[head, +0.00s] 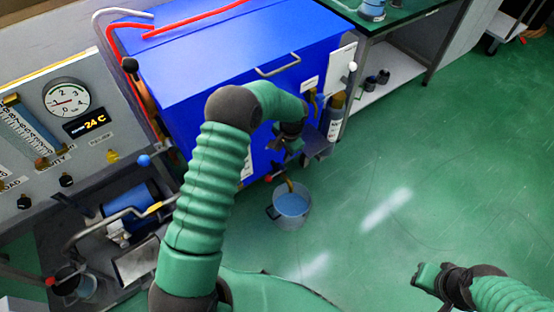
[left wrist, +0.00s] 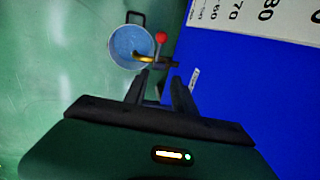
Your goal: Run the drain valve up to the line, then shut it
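The drain valve shows in the left wrist view as a brass spout (left wrist: 143,57) with a red knob (left wrist: 161,37), at the blue cabinet's side. A metal bucket (head: 291,207) stands on the floor under the spout, with pale blue liquid inside; it also shows in the left wrist view (left wrist: 125,47). I cannot make out a fill line or a running stream. My left gripper (left wrist: 160,84) is open and empty, its fingers pointing at the valve from close by. In the head view it (head: 290,146) is partly hidden by my wrist. My right gripper (head: 430,280) is far off at lower right, above the floor.
The blue cabinet (head: 215,62) has a handle and a white numbered scale (left wrist: 265,15). A bottle (head: 332,117) hangs at its right corner. A gauge panel (head: 65,105) and a blue pump (head: 130,207) are at left. The green floor at right is clear.

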